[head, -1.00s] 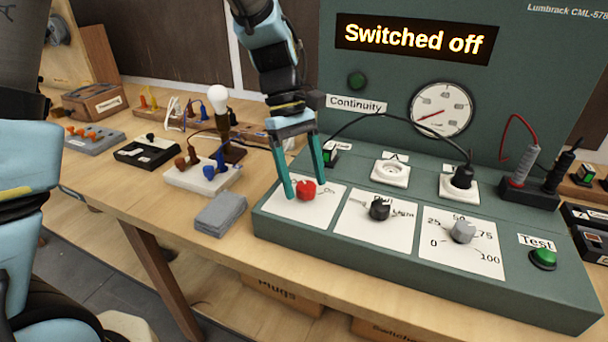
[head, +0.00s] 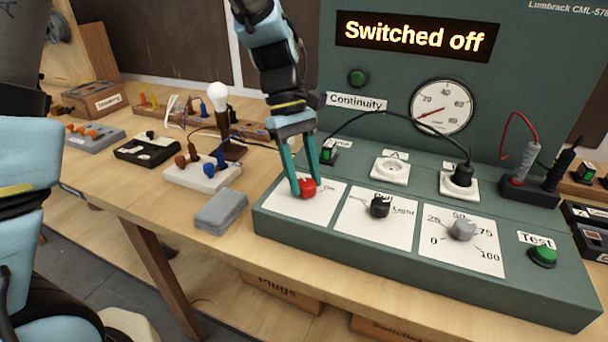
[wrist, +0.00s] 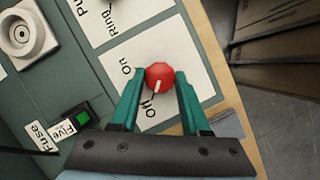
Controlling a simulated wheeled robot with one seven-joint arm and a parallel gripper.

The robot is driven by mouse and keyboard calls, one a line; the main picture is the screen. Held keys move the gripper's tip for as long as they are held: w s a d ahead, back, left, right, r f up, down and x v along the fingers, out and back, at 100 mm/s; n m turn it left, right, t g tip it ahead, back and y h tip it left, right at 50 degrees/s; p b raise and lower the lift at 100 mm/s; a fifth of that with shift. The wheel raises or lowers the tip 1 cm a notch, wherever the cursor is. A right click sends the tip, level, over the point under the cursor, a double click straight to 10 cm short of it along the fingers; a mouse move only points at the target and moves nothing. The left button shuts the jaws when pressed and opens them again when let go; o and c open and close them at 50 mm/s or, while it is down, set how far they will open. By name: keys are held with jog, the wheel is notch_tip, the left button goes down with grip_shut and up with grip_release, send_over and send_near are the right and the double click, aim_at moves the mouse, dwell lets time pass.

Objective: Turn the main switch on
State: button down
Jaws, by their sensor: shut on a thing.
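The main switch is a red knob (head: 308,187) on a white plate (head: 325,205) at the left end of the green test bench. In the wrist view the red knob (wrist: 160,76) carries a pale pointer mark aimed toward the "Off" label (wrist: 150,108); the "On" label (wrist: 126,68) is beside it. My gripper (head: 303,190) comes down from above with its teal fingers on either side of the knob, shut on it. It also shows in the wrist view (wrist: 158,82). The display (head: 415,38) reads "Switched off".
A black knob (head: 379,206), a grey dial (head: 462,230) and a green Test button (head: 543,256) sit to the right on the bench. A grey block (head: 221,211) lies on the table to the left. A black cable (head: 395,115) arches behind my gripper.

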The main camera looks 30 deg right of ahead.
jog(key=shift+r+m, duration=0.1)
jog(key=shift+m, duration=0.2)
jog(key=m+y+p, duration=0.1)
jog(key=m+p, duration=0.1)
jog(key=shift+d+m, duration=0.1)
jog(key=shift+m, duration=0.3)
jog(key=m+y+p, duration=0.1)
jog(key=m, duration=0.1)
jog(key=m+t+y+p, duration=0.1)
jog(key=m, duration=0.2)
jog(key=shift+d, duration=0.15)
jog(key=m, duration=0.2)
jog(key=m+t+y+p, duration=0.1)
jog(key=m, duration=0.2)
jog(key=shift+s+d+t, duration=0.1)
jog(key=shift+s+t, duration=0.1)
jog(key=shift+t, duration=0.1)
jog(key=shift+s+m+t, duration=0.1)
jog(key=shift+m+t, duration=0.8)
jog(key=shift+m, duration=1.4)
jog(key=shift+c, duration=1.9)
grip_release()
